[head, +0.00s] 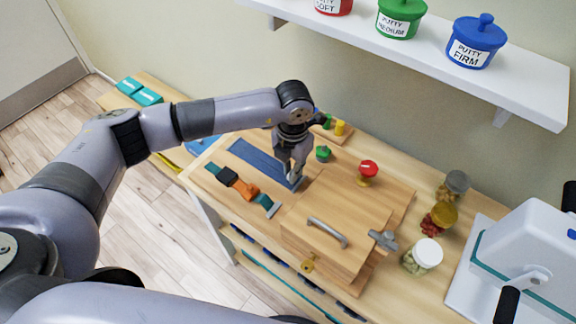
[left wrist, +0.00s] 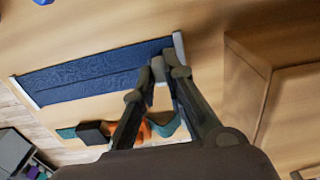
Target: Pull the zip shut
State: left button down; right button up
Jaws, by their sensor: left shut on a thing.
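The zip board is a dark blue fabric strip (head: 257,160) with pale end bars, lying on the wooden bench top. It also shows in the left wrist view (left wrist: 95,75). A thin line runs along its middle. My left gripper (head: 291,175) points down at the strip's right-hand end, close to the pale end bar. In the left wrist view the fingertips (left wrist: 160,70) are close together over that end. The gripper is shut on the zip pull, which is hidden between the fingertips. My right gripper is not in view.
An orange and teal strap with a dark block (head: 243,187) lies in front of the strip. A wooden box (head: 335,228) with a metal handle stands right of the gripper. A green knob (head: 323,153) and a red knob (head: 368,168) stand behind. Jars (head: 422,256) stand farther right.

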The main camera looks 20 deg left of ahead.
pick_arm(q)
jog(key=c, duration=1.7)
grip_release()
jog(key=shift+s+d, duration=0.15)
jog(key=shift+d, duration=0.15)
jog(key=shift+o, duration=0.3)
jog(key=shift+a, duration=0.1)
notch_tip(320, 180, up, 12)
jog(key=shift+f, duration=0.1)
